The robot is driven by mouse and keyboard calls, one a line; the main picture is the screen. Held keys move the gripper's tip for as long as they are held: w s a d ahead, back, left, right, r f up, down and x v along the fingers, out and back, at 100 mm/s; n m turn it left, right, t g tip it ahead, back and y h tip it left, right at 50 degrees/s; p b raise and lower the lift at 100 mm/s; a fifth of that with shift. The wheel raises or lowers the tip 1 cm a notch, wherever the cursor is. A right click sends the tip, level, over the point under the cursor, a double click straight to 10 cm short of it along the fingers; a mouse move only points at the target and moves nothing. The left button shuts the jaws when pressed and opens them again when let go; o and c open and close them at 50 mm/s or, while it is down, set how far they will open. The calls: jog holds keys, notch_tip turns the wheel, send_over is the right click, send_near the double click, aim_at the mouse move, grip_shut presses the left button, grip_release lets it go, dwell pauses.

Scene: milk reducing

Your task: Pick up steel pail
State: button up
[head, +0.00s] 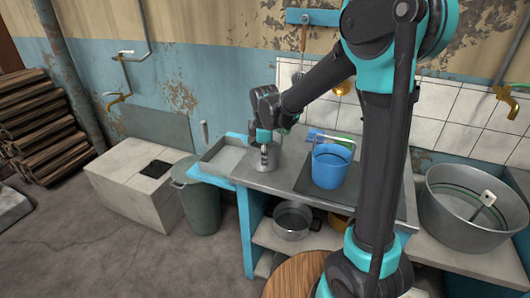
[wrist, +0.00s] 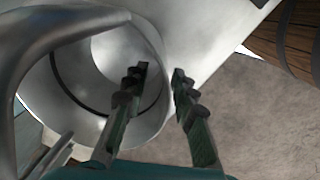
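The steel pail (head: 256,168) stands on the left part of the metal worktop in the head view, partly hidden by my gripper (head: 264,157). In the wrist view the pail (wrist: 110,52) fills the left side, its mouth towards the camera, with a thick curved metal handle (wrist: 55,42) across the upper left. My gripper (wrist: 158,72) is open there. Its left finger overlaps the pail's mouth and its right finger lies just outside the right rim, so the pail wall shows between them. I cannot tell whether either finger touches it.
A blue bucket (head: 330,168) stands right of the pail on the worktop (head: 283,180). A large metal tub (head: 470,235) is at the far right. A pot (head: 292,222) sits on the shelf below. A grey-green bin (head: 198,205) stands left of the table; floor is clear in front.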

jog(key=shift+w+f, duration=0.1)
jog(key=shift+f, duration=0.95)
grip_shut()
